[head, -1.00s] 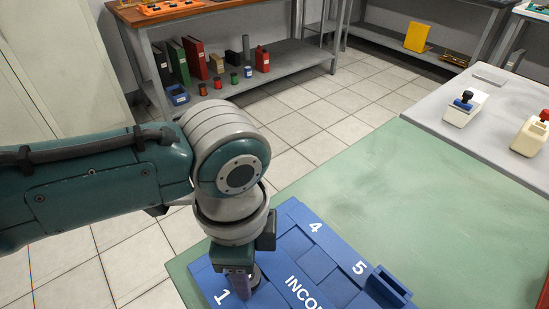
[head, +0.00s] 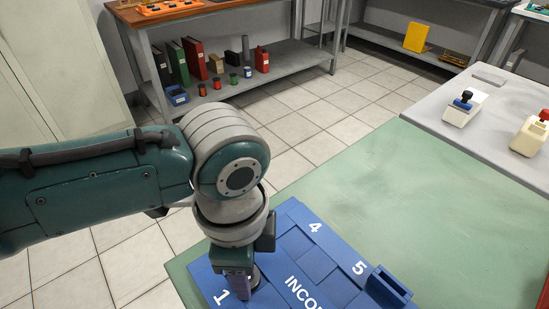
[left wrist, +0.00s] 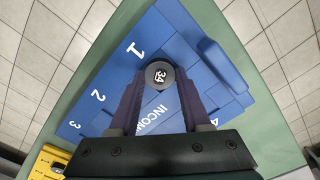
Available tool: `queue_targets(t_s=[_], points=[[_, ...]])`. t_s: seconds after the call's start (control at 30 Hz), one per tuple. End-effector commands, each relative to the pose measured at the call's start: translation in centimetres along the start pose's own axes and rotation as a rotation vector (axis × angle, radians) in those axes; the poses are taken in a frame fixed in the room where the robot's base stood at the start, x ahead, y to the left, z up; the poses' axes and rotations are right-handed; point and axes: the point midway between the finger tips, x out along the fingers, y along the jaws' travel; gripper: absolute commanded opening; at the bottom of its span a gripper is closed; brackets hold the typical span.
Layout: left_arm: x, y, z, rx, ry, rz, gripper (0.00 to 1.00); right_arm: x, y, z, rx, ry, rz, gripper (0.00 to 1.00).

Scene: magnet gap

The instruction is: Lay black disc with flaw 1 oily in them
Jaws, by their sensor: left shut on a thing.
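In the left wrist view a round dark disc (left wrist: 159,84) with a pale face marked "34" sits between the fingertips of my left gripper (left wrist: 160,77), which is shut on it. The disc is over the blue board (left wrist: 182,55), near the number 1. I cannot tell whether it touches the board. In the head view my left gripper (head: 243,284) points down at the board (head: 318,262) beside the 1, and a small part of the disc shows there. No flaw or oil can be made out. My right gripper is not in view.
The board is printed "INCO…" and numbered, with a raised blue holder (head: 388,285) by the 5. The green tabletop (head: 400,190) is clear behind it. Two stampers, one blue-topped (head: 463,107) and one red-topped (head: 531,133), stand on a grey surface. A yellow object (left wrist: 47,162) lies lower left in the wrist view.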

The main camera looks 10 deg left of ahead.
Motion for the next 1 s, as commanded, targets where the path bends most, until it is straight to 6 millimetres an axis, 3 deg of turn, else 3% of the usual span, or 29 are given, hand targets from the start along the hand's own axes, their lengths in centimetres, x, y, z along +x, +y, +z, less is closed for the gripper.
queue_targets(t_s=[0.07, 0.1, 0.4, 0.57, 0.87, 1.0], points=[[0.08, 0.00, -0.02, 0.000, 0.000, 0.000, 0.00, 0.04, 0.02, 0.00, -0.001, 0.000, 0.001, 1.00], [0.08, 0.00, -0.02, 0.000, 0.000, 0.000, 0.50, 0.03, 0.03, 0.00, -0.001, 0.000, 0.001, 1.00], [0.06, 0.00, -0.03, 0.000, 0.001, 0.000, 0.83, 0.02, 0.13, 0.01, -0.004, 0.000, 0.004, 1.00], [0.06, 0.01, -0.02, 0.000, 0.001, 0.000, 0.83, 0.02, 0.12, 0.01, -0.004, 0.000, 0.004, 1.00], [0.07, 0.01, -0.01, 0.000, 0.000, 0.000, 0.50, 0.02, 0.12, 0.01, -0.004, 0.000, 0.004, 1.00], [0.06, 0.00, -0.02, 0.000, 0.001, 0.000, 0.50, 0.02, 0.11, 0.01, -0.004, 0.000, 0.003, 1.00]])
